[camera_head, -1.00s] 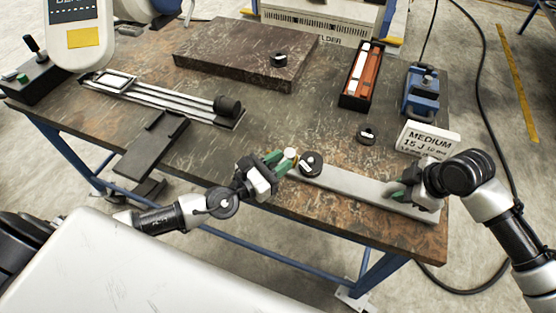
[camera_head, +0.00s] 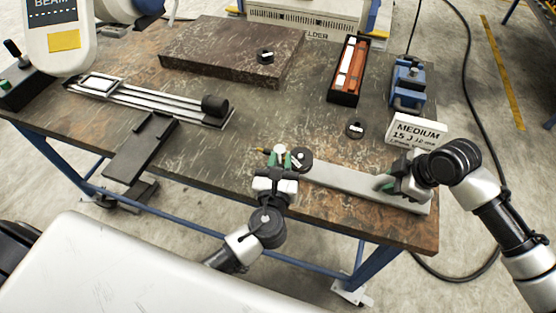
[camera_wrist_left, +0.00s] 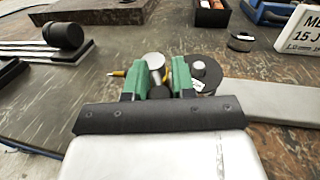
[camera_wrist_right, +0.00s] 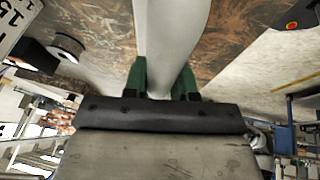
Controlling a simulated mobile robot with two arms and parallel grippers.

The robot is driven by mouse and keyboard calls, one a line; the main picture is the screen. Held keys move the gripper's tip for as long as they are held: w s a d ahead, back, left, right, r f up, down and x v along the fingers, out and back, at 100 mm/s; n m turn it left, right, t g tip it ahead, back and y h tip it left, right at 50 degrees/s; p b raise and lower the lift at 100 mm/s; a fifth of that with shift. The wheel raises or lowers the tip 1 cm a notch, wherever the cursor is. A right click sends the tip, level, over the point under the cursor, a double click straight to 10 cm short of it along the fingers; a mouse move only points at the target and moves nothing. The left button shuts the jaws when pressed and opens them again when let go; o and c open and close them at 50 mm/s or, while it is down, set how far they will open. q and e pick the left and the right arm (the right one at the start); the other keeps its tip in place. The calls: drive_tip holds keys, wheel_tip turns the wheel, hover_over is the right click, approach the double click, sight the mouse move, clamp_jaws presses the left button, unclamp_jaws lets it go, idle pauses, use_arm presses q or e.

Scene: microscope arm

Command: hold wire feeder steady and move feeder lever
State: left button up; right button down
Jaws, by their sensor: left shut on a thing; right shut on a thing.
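The wire feeder (camera_head: 350,182) is a long light-grey bar lying along the table's near right side. A black spool (camera_head: 300,160) sits at its left end, also seen in the left wrist view (camera_wrist_left: 205,73). Beside the spool is a lever with a round silver knob (camera_wrist_left: 153,60); a brass tip (camera_wrist_left: 117,74) sticks out to its left. My left gripper (camera_head: 278,161) is shut on the lever, with its green fingers either side of it. My right gripper (camera_head: 390,186) is shut on the bar's right end; its fingers straddle the bar in the right wrist view (camera_wrist_right: 161,84).
A white sign (camera_head: 415,131), a small black disc (camera_head: 355,130), a blue vise-like tool (camera_head: 408,86) and a tray of rods (camera_head: 349,70) stand behind the feeder. A dark slab (camera_head: 231,52) and a railed fixture (camera_head: 150,102) lie at the left. The table middle is clear.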

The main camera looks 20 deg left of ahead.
use_arm(q)
drive_tip(key=shift+d+r+n+y, duration=0.15)
drive_tip(key=shift+d+n+y, duration=0.15)
drive_tip(key=shift+d, duration=0.05)
use_arm(e)
drive_tip(key=shift+s+a+r, duration=0.1)
drive_tip(key=shift+a, duration=0.25)
use_arm(q)
drive_tip(key=o, duration=0.9)
drive_tip(key=shift+a, duration=0.1)
use_arm(e)
drive_tip(key=shift+d, duration=0.1)
use_arm(q)
drive_tip(key=shift+o, duration=0.2)
use_arm(e)
drive_tip(key=shift+d, duration=0.15)
use_arm(q)
drive_tip(key=v, duration=1.2)
drive_tip(key=shift+w, duration=0.1)
use_arm(e)
drive_tip(key=c, duration=0.8)
unclamp_jaws()
